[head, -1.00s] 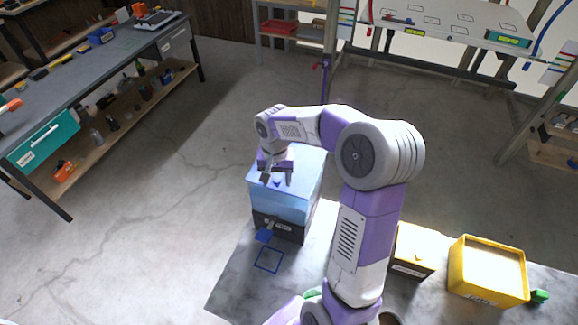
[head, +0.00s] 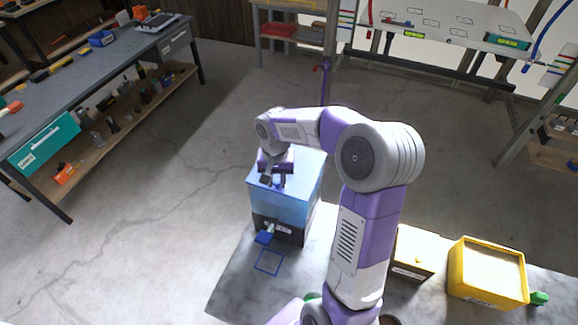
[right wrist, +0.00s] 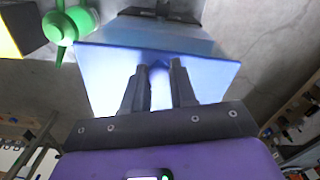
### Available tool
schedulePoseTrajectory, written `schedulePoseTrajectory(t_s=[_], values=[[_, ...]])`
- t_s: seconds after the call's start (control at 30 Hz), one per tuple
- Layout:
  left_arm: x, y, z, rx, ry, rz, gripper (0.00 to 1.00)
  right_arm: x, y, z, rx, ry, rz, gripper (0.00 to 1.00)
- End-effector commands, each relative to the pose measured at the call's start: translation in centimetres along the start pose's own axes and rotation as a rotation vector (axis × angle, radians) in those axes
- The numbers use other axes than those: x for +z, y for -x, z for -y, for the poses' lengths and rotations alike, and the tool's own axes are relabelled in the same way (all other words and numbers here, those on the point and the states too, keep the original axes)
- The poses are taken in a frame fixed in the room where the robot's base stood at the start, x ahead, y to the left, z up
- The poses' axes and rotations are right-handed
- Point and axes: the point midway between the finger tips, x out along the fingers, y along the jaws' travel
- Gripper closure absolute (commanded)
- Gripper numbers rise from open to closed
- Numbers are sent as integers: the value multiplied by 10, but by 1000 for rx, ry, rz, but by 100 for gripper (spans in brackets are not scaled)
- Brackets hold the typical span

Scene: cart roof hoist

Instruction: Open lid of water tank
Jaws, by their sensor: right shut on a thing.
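The water tank (head: 287,207) is a blue box with a dark base, standing on the grey slab in the middle of the head view. Its lid (head: 309,165) is a flat blue top and lies level on the tank; it also shows in the right wrist view (right wrist: 100,72). My right gripper (head: 272,182) is over the lid's near part, pointing down. In the right wrist view its two dark fingers (right wrist: 159,85) are shut on the lid's small blue handle (right wrist: 158,72), which they mostly hide. A blue tap (head: 264,237) sticks out of the tank's front. My left gripper is not in view.
A blue square outline (head: 269,261) is marked on the slab (head: 236,284) before the tank. A yellow bin (head: 487,273) and a smaller yellow-topped box (head: 413,252) stand at the right. A green object (right wrist: 68,24) shows beside the tank. A workbench (head: 85,68) is at the left.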

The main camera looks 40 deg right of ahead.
Motion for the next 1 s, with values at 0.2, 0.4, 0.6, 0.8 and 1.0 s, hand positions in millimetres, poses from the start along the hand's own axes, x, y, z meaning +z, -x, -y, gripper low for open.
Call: schedulePoseTrajectory(t_s=[0.2,0.4,0.6,0.8,1.0], values=[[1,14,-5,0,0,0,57,-5,19,-1,0,-1,-5,83],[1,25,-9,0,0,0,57,-8,32,-2,0,-1,-5,82],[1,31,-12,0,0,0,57,-10,39,-3,0,-1,-4,82],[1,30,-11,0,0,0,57,-10,38,-4,1,-1,-3,82],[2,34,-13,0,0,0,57,-12,43,-4,1,-1,-2,82]])
